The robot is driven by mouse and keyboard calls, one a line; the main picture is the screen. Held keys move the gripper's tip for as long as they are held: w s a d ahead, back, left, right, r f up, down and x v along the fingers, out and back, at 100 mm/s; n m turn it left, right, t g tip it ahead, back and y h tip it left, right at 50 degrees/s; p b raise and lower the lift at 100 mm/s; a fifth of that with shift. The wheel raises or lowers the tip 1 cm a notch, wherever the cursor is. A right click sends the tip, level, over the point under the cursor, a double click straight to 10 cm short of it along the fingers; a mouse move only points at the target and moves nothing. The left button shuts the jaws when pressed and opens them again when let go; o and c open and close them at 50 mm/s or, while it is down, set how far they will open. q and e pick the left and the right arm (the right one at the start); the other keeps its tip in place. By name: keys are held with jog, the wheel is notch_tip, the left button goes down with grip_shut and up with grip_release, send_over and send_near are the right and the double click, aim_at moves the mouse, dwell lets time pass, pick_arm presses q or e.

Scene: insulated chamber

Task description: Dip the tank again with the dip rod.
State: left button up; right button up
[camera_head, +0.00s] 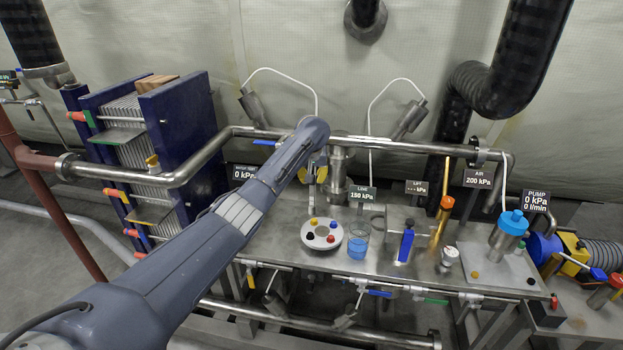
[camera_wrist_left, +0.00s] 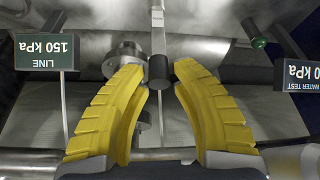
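My left arm crosses the head view from the lower left. Its yellow-fingered gripper (camera_head: 312,168) hangs over the bench beside the vertical pipe. In the left wrist view the two fingers (camera_wrist_left: 162,70) are apart. A dark piece (camera_wrist_left: 158,72) with a thin pale rod lies in line with the gap between them; I cannot tell whether it is the dip rod or whether a finger touches it. A thin orange rod (camera_head: 445,178) stands upright in a brass-coloured holder further right. No tank is clearly identifiable. My right gripper is not in view.
A blue plate stack (camera_head: 185,125) stands left.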

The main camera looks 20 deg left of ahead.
pick_arm(q)
jog(key=o, duration=0.3)
jog(key=shift+s+f, duration=0.1)
jog(key=shift+d, duration=0.1)
jog(key=v, duration=1.2)
dwell(0.3)
